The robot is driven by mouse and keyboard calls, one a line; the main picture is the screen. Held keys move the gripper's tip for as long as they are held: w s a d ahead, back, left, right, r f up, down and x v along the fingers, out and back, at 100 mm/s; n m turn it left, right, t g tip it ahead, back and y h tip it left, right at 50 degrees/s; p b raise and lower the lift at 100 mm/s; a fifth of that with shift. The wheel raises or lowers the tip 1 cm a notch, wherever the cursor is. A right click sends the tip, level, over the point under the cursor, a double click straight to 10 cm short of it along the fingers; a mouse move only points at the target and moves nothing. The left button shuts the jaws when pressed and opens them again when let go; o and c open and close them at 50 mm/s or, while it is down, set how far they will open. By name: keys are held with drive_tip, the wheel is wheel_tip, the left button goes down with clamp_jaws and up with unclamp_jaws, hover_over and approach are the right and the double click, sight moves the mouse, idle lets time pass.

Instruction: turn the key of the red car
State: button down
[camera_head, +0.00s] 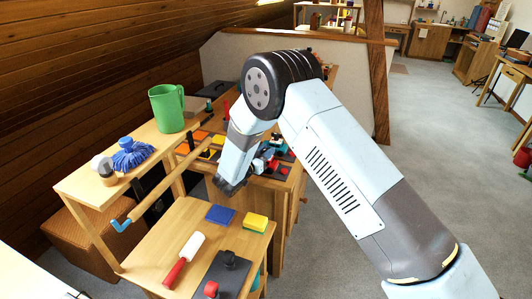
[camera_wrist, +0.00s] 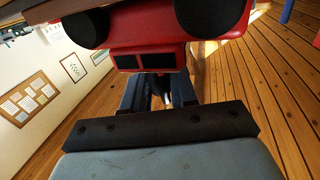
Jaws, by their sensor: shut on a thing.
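The red car (camera_wrist: 150,52) fills the top of the wrist view, seen close up, with two black wheels and two dark rectangular panels facing me. My gripper (camera_wrist: 158,92) is right at this end of the car. Its two dark fingers are closed around a small dark, partly shiny piece, the key (camera_wrist: 157,86), which is mostly hidden between them. I cannot tell how far the key is turned. In the head view, my arm covers much of the work spot, and the fingertips are not clear there.
A low wooden table (camera_head: 185,225) holds a red-handled roller (camera_head: 184,261), a blue pad (camera_head: 220,214) and a yellow sponge (camera_head: 255,222). A shelf at left carries a green jug (camera_head: 168,107) and a blue brush (camera_head: 131,154). Open floor lies to the right.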

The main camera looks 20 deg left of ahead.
drive_tip(key=c, duration=1)
unclamp_jaws()
drive_tip(key=shift+c, duration=0.2)
drive_tip(key=v, duration=1.3)
drive_tip(key=shift+s, duration=0.35)
drive_tip(key=shift+a, duration=0.1)
